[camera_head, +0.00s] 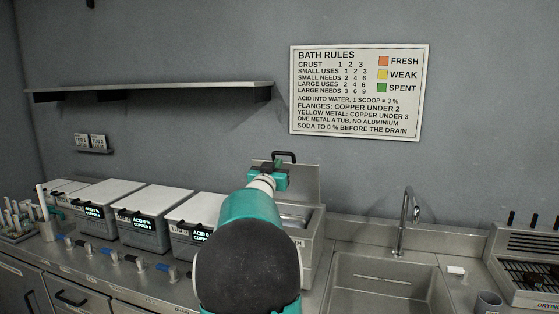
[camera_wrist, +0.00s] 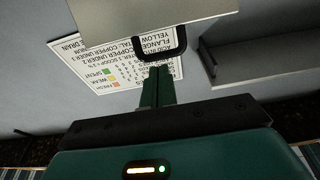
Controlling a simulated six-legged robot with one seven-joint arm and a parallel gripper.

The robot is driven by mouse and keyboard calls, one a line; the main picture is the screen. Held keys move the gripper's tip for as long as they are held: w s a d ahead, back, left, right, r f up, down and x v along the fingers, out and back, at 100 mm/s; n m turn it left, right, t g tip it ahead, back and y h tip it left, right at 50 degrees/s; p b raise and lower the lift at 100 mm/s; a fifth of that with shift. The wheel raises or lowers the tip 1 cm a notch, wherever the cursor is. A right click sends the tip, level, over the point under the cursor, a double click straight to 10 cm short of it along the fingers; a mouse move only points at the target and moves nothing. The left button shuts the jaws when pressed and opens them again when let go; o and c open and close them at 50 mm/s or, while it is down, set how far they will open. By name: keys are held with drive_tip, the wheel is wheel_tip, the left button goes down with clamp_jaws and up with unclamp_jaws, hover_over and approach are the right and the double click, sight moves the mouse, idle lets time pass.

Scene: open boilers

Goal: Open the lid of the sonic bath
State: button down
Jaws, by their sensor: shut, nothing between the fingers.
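The sonic bath (camera_head: 308,235) stands on the counter left of the sink, largely hidden behind my arm. Its grey lid (camera_head: 304,183) is raised and stands steeply up at the back, with a black loop handle (camera_head: 284,154) on its top edge. Part of the opening shows beside my arm. My gripper (camera_head: 268,168) is in front of the lid, just below the handle. In the wrist view, the shut, empty green fingers (camera_wrist: 157,82) point toward the black handle (camera_wrist: 170,50) on the pale lid (camera_wrist: 150,18). I cannot tell whether they touch it.
Several white-lidded tubs (camera_head: 152,199) with displays stand to the left. The sink (camera_head: 375,285) with its tap (camera_head: 405,220) is to the right, then a drying unit (camera_head: 530,265). A shelf (camera_head: 150,92) and a rules sign (camera_head: 358,92) are on the wall above.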

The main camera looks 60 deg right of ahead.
drive_tip(key=shift+x, duration=2.05)
drive_tip(key=shift+w, duration=0.15)
